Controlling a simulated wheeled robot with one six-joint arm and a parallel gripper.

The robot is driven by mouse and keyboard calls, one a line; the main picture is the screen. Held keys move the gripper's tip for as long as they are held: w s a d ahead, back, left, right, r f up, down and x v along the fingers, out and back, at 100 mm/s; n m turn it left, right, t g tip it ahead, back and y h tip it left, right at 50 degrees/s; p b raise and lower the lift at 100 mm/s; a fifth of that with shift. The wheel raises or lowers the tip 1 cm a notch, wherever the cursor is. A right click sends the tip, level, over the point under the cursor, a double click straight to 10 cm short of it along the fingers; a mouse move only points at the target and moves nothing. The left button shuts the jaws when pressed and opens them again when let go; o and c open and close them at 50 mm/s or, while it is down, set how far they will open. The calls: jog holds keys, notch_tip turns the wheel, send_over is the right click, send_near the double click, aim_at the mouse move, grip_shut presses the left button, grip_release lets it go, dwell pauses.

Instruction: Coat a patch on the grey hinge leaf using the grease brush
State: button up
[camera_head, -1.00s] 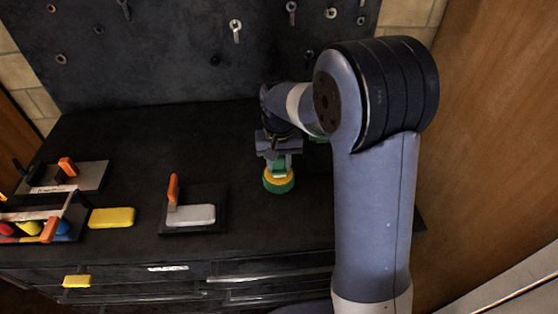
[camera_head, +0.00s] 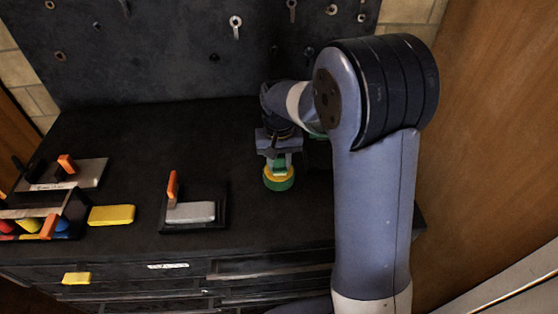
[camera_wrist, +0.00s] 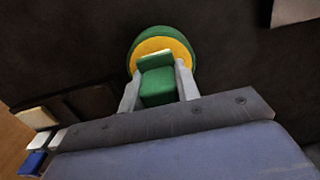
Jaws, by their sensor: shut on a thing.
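My gripper (camera_wrist: 158,85) is shut on a green block-like handle (camera_wrist: 158,87), which I take as the grease brush. A round yellow-and-green piece (camera_head: 279,178) lies just beyond the fingertips over the dark bench top. I cannot tell whether it is the brush head or a separate pot. A grey slab (camera_head: 190,212) with an upright orange handle (camera_head: 172,187) sits on a black base, left of my gripper in the head view. It may be the grey hinge leaf; no hinge is clearly visible. The brush's contact end is hidden.
A yellow block (camera_head: 111,215) lies left of the black base. Farther left are a grey plate (camera_head: 90,173) and a holder with coloured pieces (camera_head: 77,208). A dark pegboard (camera_head: 180,50) stands behind. The bench between slab and gripper is clear.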

aim_at(279, 155)
jog(key=shift+f, duration=0.5)
dwell(1.1)
jog(key=shift+r, duration=0.1)
jog(key=shift+r+p, duration=2.5)
jog(key=shift+r, duration=1.05)
jog(key=shift+f, duration=0.1)
